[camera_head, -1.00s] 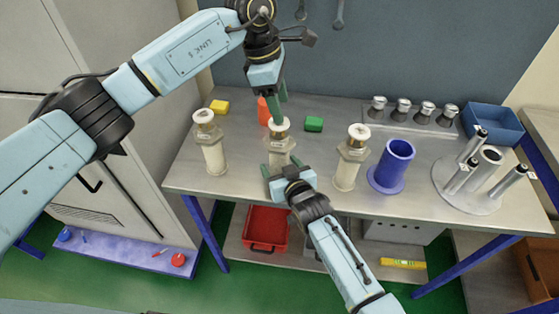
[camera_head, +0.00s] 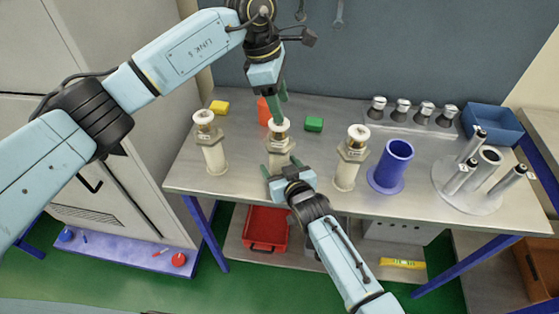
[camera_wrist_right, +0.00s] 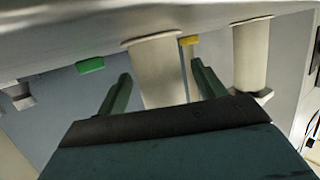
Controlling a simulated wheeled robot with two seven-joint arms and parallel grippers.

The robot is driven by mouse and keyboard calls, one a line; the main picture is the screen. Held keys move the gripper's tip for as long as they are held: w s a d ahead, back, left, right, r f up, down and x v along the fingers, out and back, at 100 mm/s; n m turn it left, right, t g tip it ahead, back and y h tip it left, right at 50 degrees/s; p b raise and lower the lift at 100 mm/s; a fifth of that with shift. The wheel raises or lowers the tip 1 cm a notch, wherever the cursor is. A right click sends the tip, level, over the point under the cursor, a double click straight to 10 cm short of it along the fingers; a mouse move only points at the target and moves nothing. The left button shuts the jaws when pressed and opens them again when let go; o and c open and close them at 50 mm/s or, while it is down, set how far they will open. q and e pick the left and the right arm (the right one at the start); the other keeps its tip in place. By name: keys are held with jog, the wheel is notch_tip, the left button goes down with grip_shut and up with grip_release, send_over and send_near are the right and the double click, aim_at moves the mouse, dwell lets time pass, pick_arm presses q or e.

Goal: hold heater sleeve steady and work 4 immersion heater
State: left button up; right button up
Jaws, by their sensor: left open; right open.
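Three white heater sleeves with metal hex collars and white-rimmed tops stand upright on the bench: the left one (camera_head: 214,155), the middle one (camera_head: 279,143) and the right one (camera_head: 347,172). My left gripper (camera_head: 280,110) is open and points down at the top of the middle sleeve; contact cannot be told. My right gripper (camera_head: 278,167) is open in front of the middle sleeve and hides its lower body. In the right wrist view, the white sleeve body (camera_wrist_right: 155,72) stands between the two spread fingers of the right gripper (camera_wrist_right: 161,70), with gaps on both sides.
A blue cylinder (camera_head: 392,164) stands right of the sleeves. A round stand (camera_head: 475,203) carries metal rods. Several metal caps (camera_head: 403,109) and a blue bin (camera_head: 493,126) are behind. Yellow (camera_head: 219,107), orange (camera_head: 263,112) and green (camera_head: 314,123) blocks lie at the back.

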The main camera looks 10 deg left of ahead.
jog(key=c, duration=0.8)
jog(key=shift+r, duration=0.1)
jog(key=shift+c, duration=0.8)
pick_arm(q)
jog(key=shift+f, duration=0.1)
pick_arm(e)
jog(key=shift+f, duration=0.25)
jog(key=shift+s+f, duration=0.1)
jog(key=shift+f, duration=0.1)
